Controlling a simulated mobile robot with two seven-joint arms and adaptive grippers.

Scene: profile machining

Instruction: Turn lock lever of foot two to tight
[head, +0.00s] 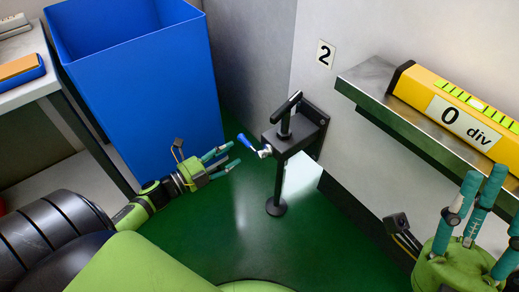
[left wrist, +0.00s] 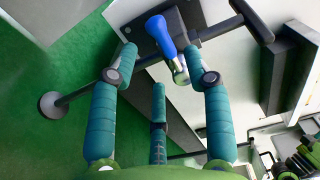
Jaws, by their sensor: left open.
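Foot two (head: 279,172) is a black bracket on the light wall, with a thin post down to a round pad and a black bar handle (head: 287,105) on top. Its lock lever (head: 247,143) has a blue grip and a silver hub. My left gripper (head: 233,157) is open and empty, just left of the lever and a little below it. In the left wrist view the blue lever (left wrist: 160,36) shows between and beyond the spread fingertips; I see no contact. My right gripper (head: 484,185) is at the lower right, fingers spread and empty, away from the foot.
A plate marked 2 (head: 325,54) is on the wall above the foot. A metal ledge (head: 372,91) at the right carries a yellow level (head: 450,108) marked "0 div". A blue bin (head: 150,90) stands behind my left gripper. The green floor around the pad is clear.

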